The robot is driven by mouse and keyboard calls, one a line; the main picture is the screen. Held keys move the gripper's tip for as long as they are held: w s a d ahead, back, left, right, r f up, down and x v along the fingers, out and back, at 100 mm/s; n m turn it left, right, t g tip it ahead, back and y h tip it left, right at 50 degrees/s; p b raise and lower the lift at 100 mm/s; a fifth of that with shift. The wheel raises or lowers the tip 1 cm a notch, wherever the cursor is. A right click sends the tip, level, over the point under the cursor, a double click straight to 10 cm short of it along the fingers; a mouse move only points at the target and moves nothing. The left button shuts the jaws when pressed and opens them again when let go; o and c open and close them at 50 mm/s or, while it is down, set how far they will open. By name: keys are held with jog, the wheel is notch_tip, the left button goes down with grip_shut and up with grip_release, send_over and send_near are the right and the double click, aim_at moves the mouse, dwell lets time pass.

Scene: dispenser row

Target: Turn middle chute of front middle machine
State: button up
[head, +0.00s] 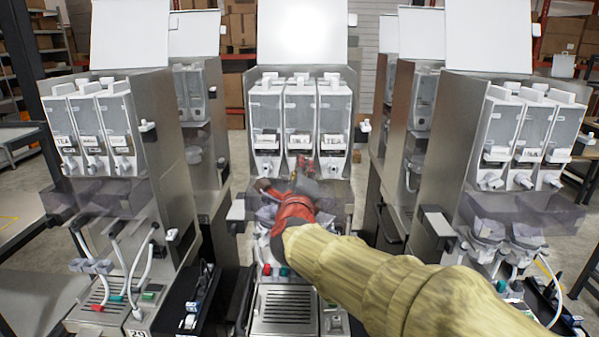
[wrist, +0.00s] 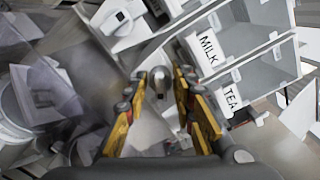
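The front middle machine (head: 272,95) stands at the centre of the head view with three clear canisters side by side. Its middle canister (head: 299,105) carries a MILK label, which also shows in the wrist view (wrist: 208,48). My gripper (head: 288,181) is in front of the canisters' lower ends and covers the middle chute in the head view. In the wrist view my gripper (wrist: 163,105) is open, with one yellow-padded finger on each side. A rounded grey chute end (wrist: 160,80), apparently the middle one, lies between the fingers. I cannot tell whether they touch it.
The TEA canister (wrist: 230,97) is close beside the right finger in the wrist view. Another chute (wrist: 117,18) is at the upper left. Similar machines stand at the left (head: 100,115) and right (head: 515,130) in the head view. Mixing bowls and hoses are below the canisters.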

jog(key=shift+c, duration=1.2)
grip_shut()
jog(key=shift+n, duration=0.3)
jog(key=n+p, duration=0.3)
jog(key=n, duration=0.1)
jog(key=shift+r+n, duration=0.1)
jog(key=shift+n, duration=0.2)
jog(key=n+p, duration=0.3)
jog(key=n, duration=0.3)
jog(key=shift+p, duration=0.4)
jog(key=n+p, duration=0.4)
jog(key=n, duration=0.2)
jog(key=shift+n, duration=0.4)
jog(key=n+p, duration=0.3)
jog(key=n, duration=0.2)
jog(key=shift+n+p, duration=0.3)
jog(key=shift+p, duration=0.05)
